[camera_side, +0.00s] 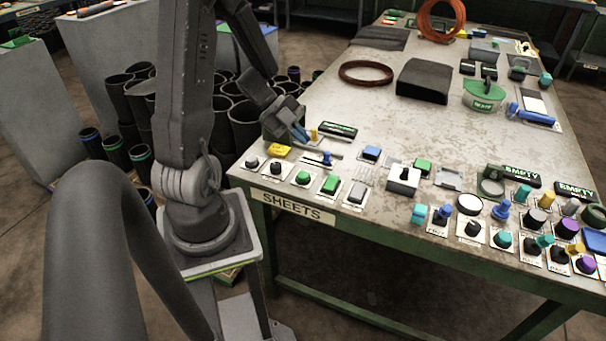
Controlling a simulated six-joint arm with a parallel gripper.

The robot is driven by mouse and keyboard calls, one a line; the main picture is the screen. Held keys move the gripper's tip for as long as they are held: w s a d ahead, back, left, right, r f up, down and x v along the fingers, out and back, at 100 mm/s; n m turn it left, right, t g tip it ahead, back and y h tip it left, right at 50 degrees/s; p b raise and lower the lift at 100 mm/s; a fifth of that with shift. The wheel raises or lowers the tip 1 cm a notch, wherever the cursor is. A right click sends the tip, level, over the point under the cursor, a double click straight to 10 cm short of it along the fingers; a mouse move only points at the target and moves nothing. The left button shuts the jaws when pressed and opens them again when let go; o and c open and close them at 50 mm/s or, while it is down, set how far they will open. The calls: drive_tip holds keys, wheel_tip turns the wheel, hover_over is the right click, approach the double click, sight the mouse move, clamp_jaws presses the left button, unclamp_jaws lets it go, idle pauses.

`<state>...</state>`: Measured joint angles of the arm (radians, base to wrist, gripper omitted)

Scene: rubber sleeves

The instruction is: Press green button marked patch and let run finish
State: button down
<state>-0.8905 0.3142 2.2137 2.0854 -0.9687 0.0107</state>
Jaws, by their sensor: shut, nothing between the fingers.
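My gripper (303,136) is at the left end of the table, above its surface, with blue showing at its fingers. It is shut and empty. The small plate lettering is too small to read, so I cannot tell which one is marked patch. My gripper is behind the two front green buttons and apart from them.
The table (330,220) carries a "SHEETS" label on its front edge. Around the buttons are a yellow block (279,149), a blue switch (327,158) and a grey lever box (403,178). Many knobs crowd the right. Black sleeves (246,122) stand left of the table.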

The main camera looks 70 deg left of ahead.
sight(302, 175)
drive_tip(key=shift+f, duration=4.4)
drive_tip(key=shift+f, duration=0.1)
drive_tip(key=shift+f, duration=0.3)
drive_tip(key=shift+f, duration=0.4)
drive_tip(key=shift+r, duration=0.85)
drive_tip(key=shift+r, duration=2.5)
